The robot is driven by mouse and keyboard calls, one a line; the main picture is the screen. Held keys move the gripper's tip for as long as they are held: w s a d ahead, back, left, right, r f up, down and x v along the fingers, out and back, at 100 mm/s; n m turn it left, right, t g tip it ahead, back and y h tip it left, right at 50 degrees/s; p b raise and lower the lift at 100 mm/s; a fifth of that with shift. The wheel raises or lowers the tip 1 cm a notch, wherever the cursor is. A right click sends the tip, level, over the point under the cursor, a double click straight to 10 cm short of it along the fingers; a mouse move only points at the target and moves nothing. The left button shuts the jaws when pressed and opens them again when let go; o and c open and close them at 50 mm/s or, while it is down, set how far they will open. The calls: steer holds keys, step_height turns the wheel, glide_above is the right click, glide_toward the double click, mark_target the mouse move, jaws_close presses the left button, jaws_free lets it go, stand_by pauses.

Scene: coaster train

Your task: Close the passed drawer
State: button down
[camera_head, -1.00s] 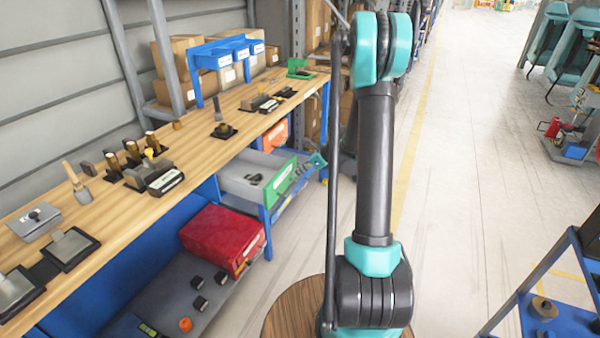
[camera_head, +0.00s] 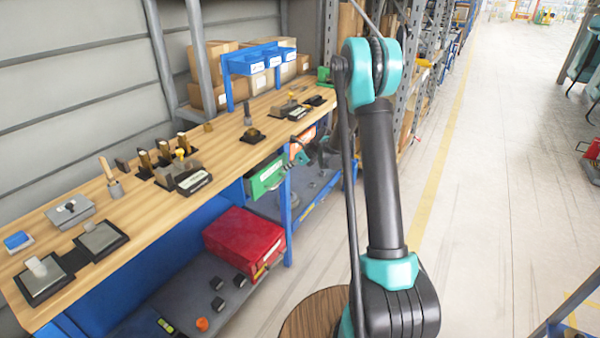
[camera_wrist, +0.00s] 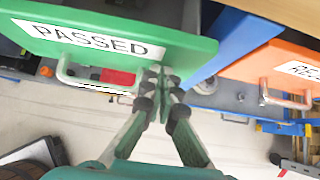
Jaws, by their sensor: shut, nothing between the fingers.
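The passed drawer has a green front (camera_head: 267,176) under the bench top, and its interior does not show in the head view. It looks in or nearly in; I cannot tell whether it is fully flush. In the wrist view the green front (camera_wrist: 190,52) carries a white PASSED label (camera_wrist: 90,38) and a pale bar handle (camera_wrist: 95,82). My gripper (camera_wrist: 166,78) is shut and empty, its fingertips at the lower edge of the front, right of the handle. They look touching or very close to it.
An orange drawer front (camera_wrist: 280,68) with its own handle (camera_wrist: 285,98) is to the right, past a blue post. A red box (camera_head: 243,240) sits on the lower shelf. The wooden bench top (camera_head: 150,220) holds several tools and fixtures. The floor aisle (camera_head: 490,180) at right is clear.

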mark_target(282, 163)
steer(key=shift+w+a, duration=0.9)
steer(key=shift+a, duration=0.3)
steer(key=shift+a+r, duration=0.1)
steer(key=shift+d, duration=0.25)
steer(key=s+d+r, duration=0.7)
steer(key=d, duration=0.2)
steer(key=s+d+n+h, duration=0.2)
steer(key=s+n, duration=0.6)
steer(key=s, duration=0.5)
steer(key=s+d+f+n+h, duration=0.1)
steer(key=s+d+n, duration=0.3)
steer(key=s+n, duration=0.4)
steer(key=s+d+f+n+g+h, duration=0.1)
steer(key=s+d+n+h, duration=0.2)
steer(key=s+n, duration=0.6)
steer(key=s+h, duration=0.1)
steer(key=s, duration=0.8)
steer(key=shift+s+d+f, duration=0.15)
steer(key=shift+s+d, duration=0.1)
steer(key=shift+d, duration=0.1)
